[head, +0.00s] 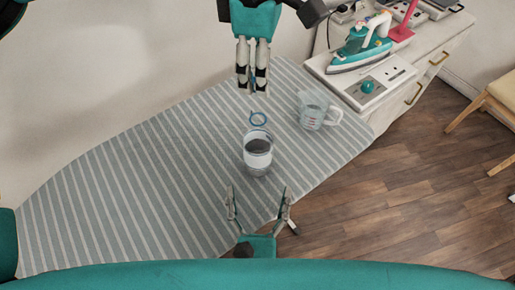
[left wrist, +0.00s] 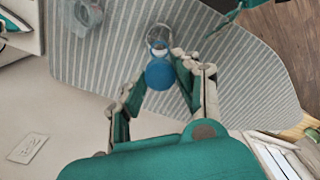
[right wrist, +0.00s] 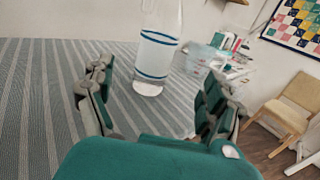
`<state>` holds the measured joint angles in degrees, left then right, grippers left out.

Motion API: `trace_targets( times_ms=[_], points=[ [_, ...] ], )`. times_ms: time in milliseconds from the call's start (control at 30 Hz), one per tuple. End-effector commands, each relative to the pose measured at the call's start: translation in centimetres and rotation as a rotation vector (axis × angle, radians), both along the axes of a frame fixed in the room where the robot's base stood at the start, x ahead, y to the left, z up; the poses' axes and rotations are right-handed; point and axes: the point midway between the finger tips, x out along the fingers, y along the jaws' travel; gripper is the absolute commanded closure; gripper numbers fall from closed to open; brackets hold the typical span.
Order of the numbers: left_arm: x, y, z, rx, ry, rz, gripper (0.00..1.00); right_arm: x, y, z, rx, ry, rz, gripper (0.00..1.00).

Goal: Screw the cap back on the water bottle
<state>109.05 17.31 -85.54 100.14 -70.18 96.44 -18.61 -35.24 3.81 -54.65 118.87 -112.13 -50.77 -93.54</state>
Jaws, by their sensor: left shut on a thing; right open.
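The clear water bottle (head: 257,160) stands upright on the striped ironing board, with a blue ring near its top in the head view. In the right wrist view the bottle (right wrist: 157,55) shows a pale band edged in blue; its top is cut off. My left gripper (head: 252,90) is above and behind the bottle, pointing down. In the left wrist view it is shut on the blue cap (left wrist: 160,74), apart from the bottle (left wrist: 158,40) beyond. My right gripper (head: 259,200) is open and empty in front of the bottle, its fingers pointing toward it without touching.
A clear measuring jug (head: 318,112) stands on the board (head: 130,190) to the right of the bottle. A teal iron (head: 360,48) sits on the white cabinet (head: 425,60) at the back right. The left part of the board is clear.

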Motion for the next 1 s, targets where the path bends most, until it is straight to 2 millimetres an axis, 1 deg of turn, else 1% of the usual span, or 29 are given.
trace_targets(
  times_ms=[100,367,467,533,667,900,1000],
  points=[
    [0.0,0.0,0.0,0.0,0.0,0.0,0.79,-0.3,0.6,0.4,-0.033,-0.014,0.017,0.12],
    [0.0,0.0,0.0,0.0,0.0,0.0,0.79,-0.2,0.5,0.3,-0.032,-0.014,0.016,0.12],
    [0.0,0.0,0.0,0.0,0.0,0.0,0.79,0.1,0.5,0.3,-0.031,-0.014,0.015,0.12],
    [0.0,0.0,0.0,0.0,0.0,0.0,0.79,0.7,0.5,0.3,-0.03,-0.014,0.013,0.12],
    [0.0,0.0,0.0,0.0,0.0,0.0,0.79,2.6,0.4,0.4,-0.029,-0.017,0.012,0.12],
    [0.0,0.0,0.0,0.0,0.0,0.0,0.79,7.3,0.3,0.5,-0.029,-0.017,0.012,0.12],
    [0.0,0.0,0.0,0.0,0.0,0.0,0.79,9.0,0.2,0.4,-0.029,-0.016,0.012,0.12]
  ],
)
